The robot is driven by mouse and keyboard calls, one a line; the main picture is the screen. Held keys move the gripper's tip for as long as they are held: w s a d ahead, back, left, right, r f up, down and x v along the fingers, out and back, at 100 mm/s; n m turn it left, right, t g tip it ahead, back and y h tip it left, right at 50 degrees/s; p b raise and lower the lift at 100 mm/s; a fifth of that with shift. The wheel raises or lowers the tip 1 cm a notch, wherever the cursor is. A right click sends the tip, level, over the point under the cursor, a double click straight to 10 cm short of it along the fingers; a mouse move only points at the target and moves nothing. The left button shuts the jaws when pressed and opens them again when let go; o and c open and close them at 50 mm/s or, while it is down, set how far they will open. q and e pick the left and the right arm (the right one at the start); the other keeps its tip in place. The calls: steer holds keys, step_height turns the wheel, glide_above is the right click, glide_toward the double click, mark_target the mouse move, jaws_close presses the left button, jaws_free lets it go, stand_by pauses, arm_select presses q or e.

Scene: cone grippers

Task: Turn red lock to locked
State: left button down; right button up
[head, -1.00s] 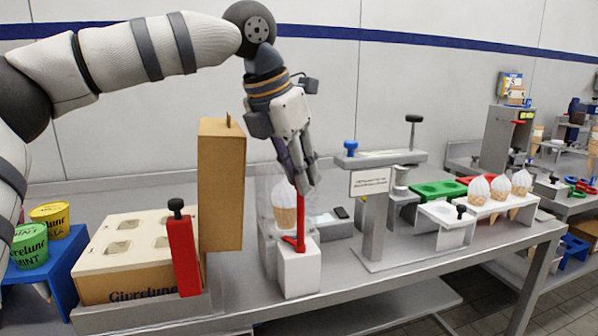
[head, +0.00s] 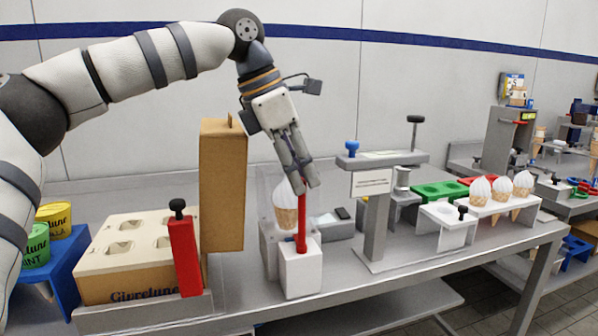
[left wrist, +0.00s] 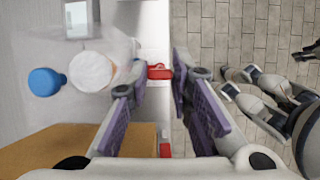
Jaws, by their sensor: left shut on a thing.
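The red lock (head: 301,225) is a red upright handle on top of a white block (head: 300,270) in the middle of the bench. My left gripper (head: 307,189) comes down from above and is shut on the top of the red handle. In the left wrist view the red lock (left wrist: 159,72) shows between my fingertips, above the bench edge. The fingers hide the top of the handle in the head view.
A clear case with an ice-cream cone (head: 286,207) stands right behind the lock. A tall cardboard box (head: 222,185) and a red post with a black knob (head: 185,257) stand to the left. A grey stand with a sign (head: 371,183) is to the right.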

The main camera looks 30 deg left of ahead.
stand_by(0.3)
arm_select(q)
steer(key=c, duration=1.4)
jaws_free()
steer(key=shift+c, duration=0.2)
steer(key=v, duration=1.2)
